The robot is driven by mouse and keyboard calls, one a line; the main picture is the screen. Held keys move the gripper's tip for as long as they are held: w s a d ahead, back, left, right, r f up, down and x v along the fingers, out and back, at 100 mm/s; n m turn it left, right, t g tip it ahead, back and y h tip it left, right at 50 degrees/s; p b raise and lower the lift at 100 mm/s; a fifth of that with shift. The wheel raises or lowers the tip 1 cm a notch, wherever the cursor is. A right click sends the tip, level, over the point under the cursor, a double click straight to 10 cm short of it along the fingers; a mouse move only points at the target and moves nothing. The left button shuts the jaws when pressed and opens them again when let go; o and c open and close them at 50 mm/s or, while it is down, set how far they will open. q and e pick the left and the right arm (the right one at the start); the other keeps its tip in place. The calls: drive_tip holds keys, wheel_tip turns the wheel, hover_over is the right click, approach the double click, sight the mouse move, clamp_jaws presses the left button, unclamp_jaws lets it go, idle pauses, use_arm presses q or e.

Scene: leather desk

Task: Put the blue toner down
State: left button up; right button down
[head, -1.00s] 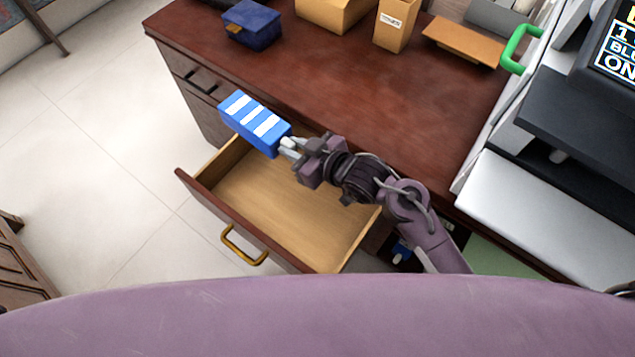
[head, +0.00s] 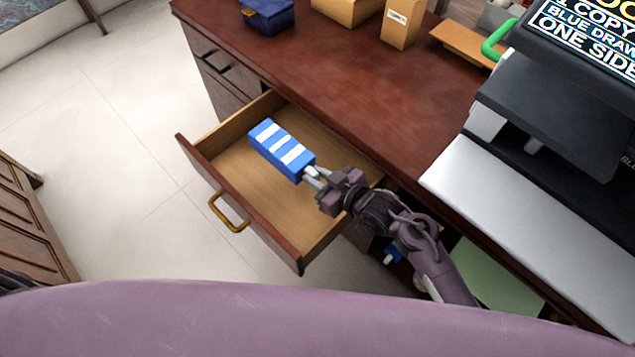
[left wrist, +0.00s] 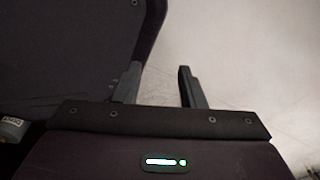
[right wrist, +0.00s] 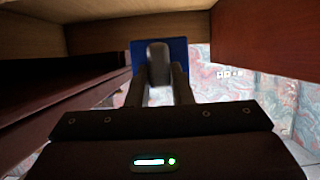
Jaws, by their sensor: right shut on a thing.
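The blue toner (head: 281,151) is a blue block with white stripes. In the head view it appears over the open drawer (head: 238,186), within its outline; whether it touches the drawer floor I cannot tell. My right gripper (head: 314,177) is shut on the toner's near right end. In the right wrist view the toner's blue end (right wrist: 181,52) shows beyond my right fingers (right wrist: 160,82), between wooden surfaces. My left gripper (left wrist: 158,80) shows in the left wrist view, fingers apart and nothing between them.
The drawer has a brass handle (head: 229,213) and is pulled out of the dark red desk (head: 330,70). A dark blue box (head: 268,14) and tan boxes (head: 403,22) stand on the desk. A printer (head: 545,120) is at right. The drawer floor around the toner looks bare.

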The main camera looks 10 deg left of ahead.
drive_tip(key=shift+d+f+b, duration=0.1)
drive_tip(key=shift+f+b, duration=0.45)
drive_tip(key=shift+f, duration=2.05)
use_arm(q)
drive_tip(key=shift+s+d+f, duration=0.25)
drive_tip(key=shift+d+f, duration=0.1)
drive_tip(key=shift+f, duration=0.15)
use_arm(e)
drive_tip(key=c, duration=1.3)
unclamp_jaws()
use_arm(q)
drive_tip(key=shift+r+p, duration=0.7)
drive_tip(key=shift+p, duration=0.05)
use_arm(e)
drive_tip(key=v, duration=0.8)
drive_tip(key=r+v, duration=0.1)
drive_tip(key=v, duration=0.3)
drive_tip(key=shift+s, duration=0.1)
use_arm(q)
drive_tip(key=shift+d, duration=0.1)
